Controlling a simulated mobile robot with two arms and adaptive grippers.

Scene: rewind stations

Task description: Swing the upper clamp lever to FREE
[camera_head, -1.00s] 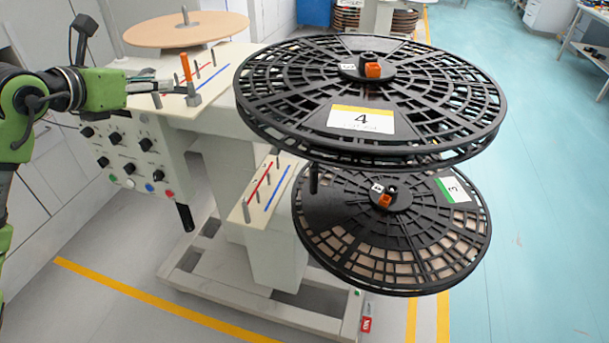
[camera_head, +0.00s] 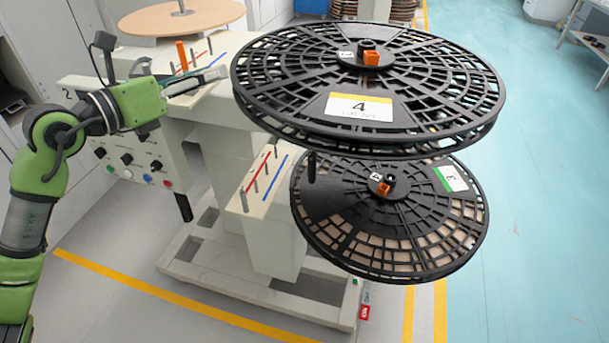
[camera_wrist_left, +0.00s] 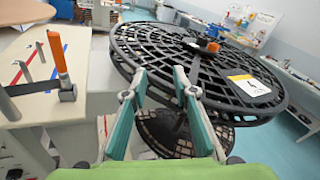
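The upper reel (camera_head: 290,100), black and marked 4, lies nearly flat. On its hub is a small orange lever or block (camera_head: 371,58) beside a small white label too small to read. My left gripper (camera_head: 216,79) is near the reel's left rim, well apart from the hub. In the left wrist view the gripper (camera_wrist_left: 160,76) is open and empty, with reel spokes behind the gap. My right gripper is out of view.
An upright orange-handled lever (camera_head: 181,56) stands on the cream station top (camera_head: 88,82), left of the gripper; it also shows in the wrist view (camera_wrist_left: 57,52). The lower reel (camera_head: 335,240), marked 3, has its own orange hub piece (camera_head: 383,188). Floor on the right is clear.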

